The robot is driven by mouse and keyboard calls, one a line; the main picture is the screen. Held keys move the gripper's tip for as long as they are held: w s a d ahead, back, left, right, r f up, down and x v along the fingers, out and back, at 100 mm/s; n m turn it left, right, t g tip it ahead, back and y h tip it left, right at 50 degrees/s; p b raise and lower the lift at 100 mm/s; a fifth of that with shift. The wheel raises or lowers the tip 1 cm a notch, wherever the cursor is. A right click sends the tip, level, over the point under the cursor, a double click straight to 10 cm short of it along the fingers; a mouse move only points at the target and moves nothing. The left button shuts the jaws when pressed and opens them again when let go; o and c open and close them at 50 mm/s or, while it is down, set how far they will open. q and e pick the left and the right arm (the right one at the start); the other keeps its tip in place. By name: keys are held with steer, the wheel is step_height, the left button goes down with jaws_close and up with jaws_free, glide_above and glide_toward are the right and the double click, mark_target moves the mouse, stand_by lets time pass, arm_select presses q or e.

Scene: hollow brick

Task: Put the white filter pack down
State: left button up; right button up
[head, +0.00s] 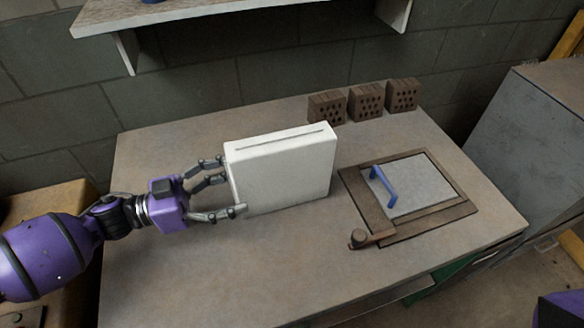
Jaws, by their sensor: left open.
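The white filter pack (285,172) is a white box with a dark slot along its top. It stands upright on the tabletop (230,265), left of the middle of the table. My left gripper (232,189) is open at the pack's left end, with its fingers around or beside that end. I cannot tell whether the fingers touch it. The pack's underside and far face are hidden. My right gripper is not in view.
Several hollow bricks (367,103) stand at the back edge. A brown frame (445,219) with a grey panel (412,187) and blue handle (384,186) lies to the right. A shelf (190,12) hangs above. The table's front left is clear.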

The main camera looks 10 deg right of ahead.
mark_target(267, 176)
arm_select(q)
steer(key=d, duration=0.2)
steer(key=w+d+p, duration=0.1)
steer(key=d, duration=0.1)
steer(key=w+d, duration=0.1)
steer(key=d, duration=0.1)
steer(key=shift+w+d+r, duration=0.1)
steer(key=shift+d+r, duration=0.15)
steer(key=shift+w+d+f, duration=0.1)
steer(key=shift+d+f, duration=0.05)
steer(key=shift+d, duration=0.35)
steer(key=c, duration=1.4)
steer(key=shift+c, duration=0.2)
